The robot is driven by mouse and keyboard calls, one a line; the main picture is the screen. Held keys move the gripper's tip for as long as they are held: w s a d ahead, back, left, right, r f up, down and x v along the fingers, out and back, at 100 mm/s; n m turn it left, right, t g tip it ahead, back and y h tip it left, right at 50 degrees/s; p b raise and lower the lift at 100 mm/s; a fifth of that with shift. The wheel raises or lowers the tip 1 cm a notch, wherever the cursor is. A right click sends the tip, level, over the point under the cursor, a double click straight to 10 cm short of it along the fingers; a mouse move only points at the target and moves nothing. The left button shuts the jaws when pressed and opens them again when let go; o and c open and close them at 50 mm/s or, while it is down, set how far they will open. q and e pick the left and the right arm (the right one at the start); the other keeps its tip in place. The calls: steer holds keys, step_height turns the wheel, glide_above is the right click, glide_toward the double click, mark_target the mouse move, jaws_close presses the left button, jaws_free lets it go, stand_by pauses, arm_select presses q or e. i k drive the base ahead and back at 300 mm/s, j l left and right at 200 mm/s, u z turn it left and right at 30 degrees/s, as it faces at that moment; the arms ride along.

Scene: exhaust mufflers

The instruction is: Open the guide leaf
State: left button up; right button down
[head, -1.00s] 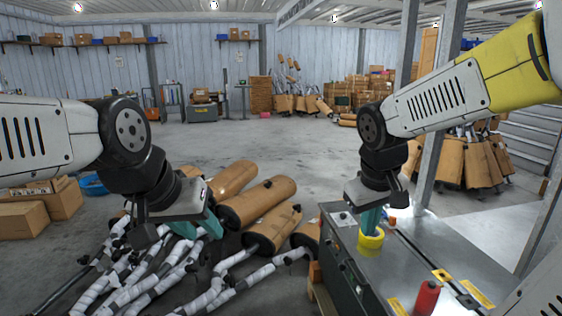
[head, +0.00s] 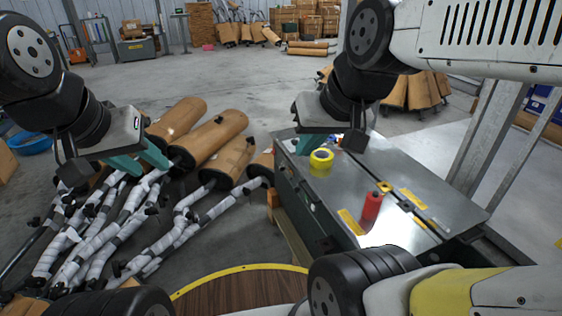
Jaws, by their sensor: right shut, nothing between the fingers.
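A metal-topped bench (head: 330,208) stands right of centre in the head view. A flat grey plate (head: 425,175) lies along its right side, past a dark seam; it may be the guide leaf, but I cannot be sure. My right gripper (head: 304,147) is shut and empty over the bench's far left end, its teal fingers pointing down and partly hidden by its body. My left gripper (head: 153,168) is left of the bench, over the mufflers, with its teal fingers apart and empty.
Brown mufflers (head: 217,141) and wrapped pipes (head: 120,230) lie to the left. A round wooden top with a yellow rim (head: 240,290) is in front. A metal post (head: 485,130) rises at right.

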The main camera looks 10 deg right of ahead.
mark_target(453, 213)
steer(key=z, duration=2.2)
steer(key=i+l, duration=0.5)
steer(key=l, duration=0.15)
steer(key=l+z, duration=0.05)
